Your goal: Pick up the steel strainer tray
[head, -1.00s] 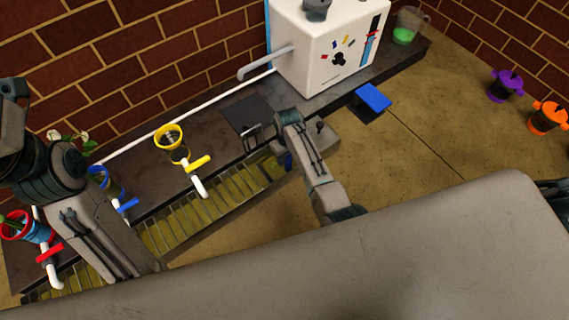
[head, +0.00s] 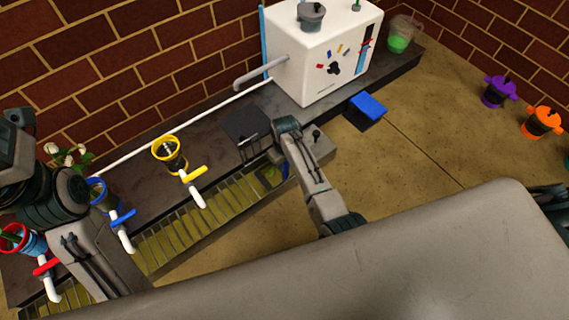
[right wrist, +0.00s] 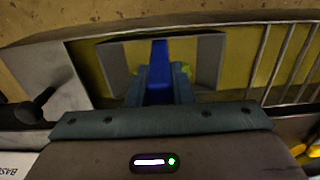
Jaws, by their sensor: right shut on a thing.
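The steel strainer tray (right wrist: 209,58) shows in the right wrist view as grey slanted walls with an upright blue handle (right wrist: 160,52) at its middle. My right gripper (right wrist: 160,83) has one finger on each side of that handle and is shut on it. In the head view my right wrist hangs over the right end of the slatted trough (head: 200,218), and the arm hides most of the tray and the fingers. I cannot tell whether the tray is clear of the trough. My left arm is at the left edge of the head view; its fingers are out of view.
Yellow (head: 168,153), blue (head: 97,190) and red (head: 14,238) funnel-like cups stand along the dark counter, with white pipes over the trough. A white box machine (head: 318,50) stands behind. A blue pad (head: 369,105) lies on the floor to the right.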

